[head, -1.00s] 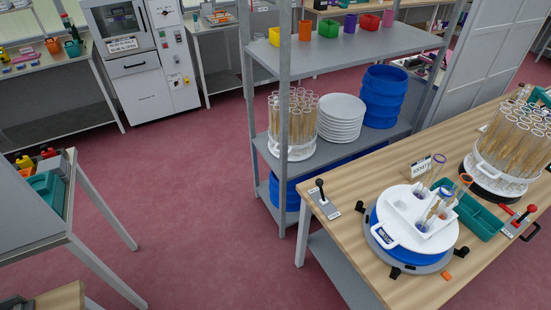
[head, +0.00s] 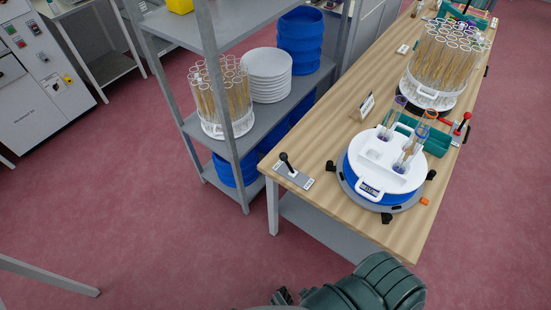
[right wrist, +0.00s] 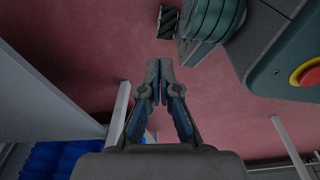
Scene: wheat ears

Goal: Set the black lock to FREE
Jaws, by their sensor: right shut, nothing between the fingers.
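The black lock (head: 290,168) is a black-knobbed lever on a small grey plate at the near left corner of the wooden table. Its knob leans toward the upper left; the plate's lettering is too small to read. My right gripper (right wrist: 159,68) is shut and empty in the right wrist view, with pink floor beyond its tips. The lock is not recognisable in that view. My left gripper is not in view.
On the wooden table (head: 330,150), a blue-and-white turntable (head: 388,170) bears tubes right of the lock. Behind it are a teal tray (head: 437,142), a red-knobbed lever (head: 460,128) and a tube rack (head: 432,92). A grey shelf (head: 262,118) stands close left. Floor is clear in front.

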